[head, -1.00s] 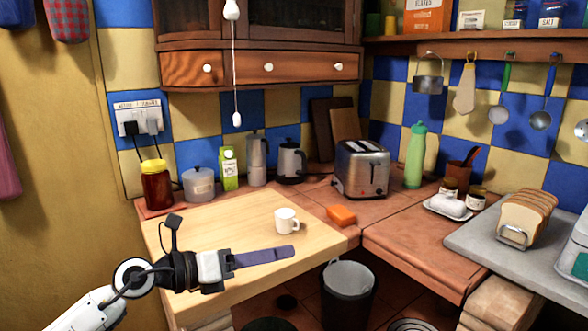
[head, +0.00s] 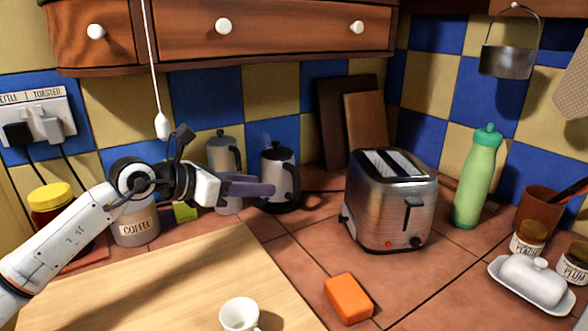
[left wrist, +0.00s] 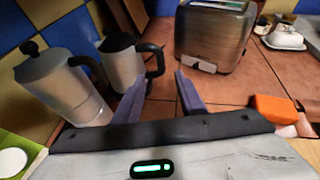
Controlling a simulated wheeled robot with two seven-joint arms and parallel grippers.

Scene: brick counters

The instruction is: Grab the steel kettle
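The steel kettle (head: 279,165) stands upright on the tiled counter near the back wall, with a black lid and a black handle on its right. It also shows in the left wrist view (left wrist: 121,68), handle toward the right. My left gripper (head: 262,188) is in front of the kettle and overlaps its lower body in the head view. In the left wrist view its two fingers (left wrist: 158,90) are apart with nothing between them, and the kettle's handle lies beyond them. I cannot tell whether a finger touches it. My right gripper is in neither view.
A tall metal pot (head: 224,158) stands close left of the kettle. A toaster (head: 390,205) stands to the right. A coffee canister (head: 135,222) and a jar (head: 50,205) are at left. An orange sponge (head: 349,298) and a white mug (head: 239,315) are in front.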

